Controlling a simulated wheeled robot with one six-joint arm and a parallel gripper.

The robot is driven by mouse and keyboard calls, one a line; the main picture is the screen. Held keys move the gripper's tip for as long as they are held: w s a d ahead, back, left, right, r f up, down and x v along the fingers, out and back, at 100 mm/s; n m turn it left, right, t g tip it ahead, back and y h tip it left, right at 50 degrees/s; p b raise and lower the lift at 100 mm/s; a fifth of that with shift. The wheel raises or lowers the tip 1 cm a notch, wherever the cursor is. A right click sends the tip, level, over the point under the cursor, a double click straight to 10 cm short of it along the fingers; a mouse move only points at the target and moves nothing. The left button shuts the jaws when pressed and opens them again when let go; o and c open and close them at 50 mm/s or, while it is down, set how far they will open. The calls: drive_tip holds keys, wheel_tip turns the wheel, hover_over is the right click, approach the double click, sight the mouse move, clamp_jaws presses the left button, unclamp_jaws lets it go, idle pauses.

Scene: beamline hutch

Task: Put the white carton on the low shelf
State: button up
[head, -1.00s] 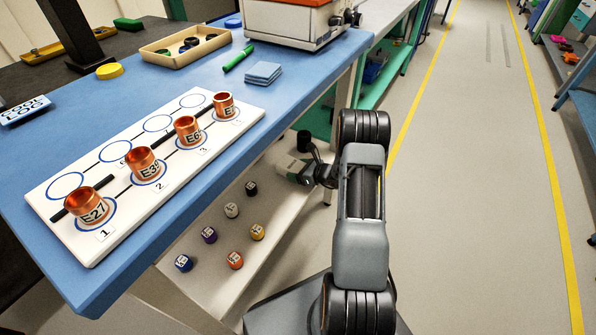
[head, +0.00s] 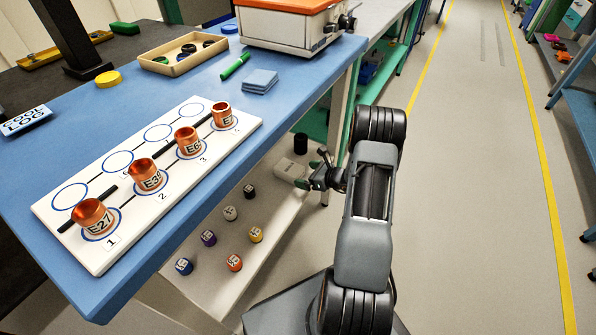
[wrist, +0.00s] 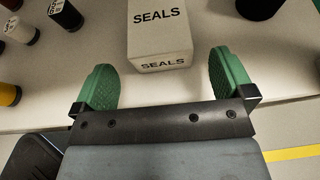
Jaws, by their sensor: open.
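The white carton (head: 291,169), marked SEALS in the wrist view (wrist: 160,28), stands upright on the low white shelf (head: 262,262) under the blue bench. My gripper (head: 308,178) is beside the carton on its right in the head view. In the wrist view, the green fingers of my gripper (wrist: 162,68) are spread wide and empty. The carton lies just ahead of and between the fingertips, with a gap on each side. Neither finger appears to touch it.
Several small labelled cylinders, such as an orange one (head: 234,262), stand on the shelf left of the carton. A black cylinder (head: 300,143) stands close behind the carton. The blue bench (head: 215,178) overhangs the shelf. The aisle floor (head: 480,200) at right is clear.

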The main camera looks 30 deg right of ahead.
drive_tip(key=p+v, duration=0.1)
drive_tip(key=v, duration=0.5)
drive_tip(key=shift+s, duration=0.15)
idle(0.4)
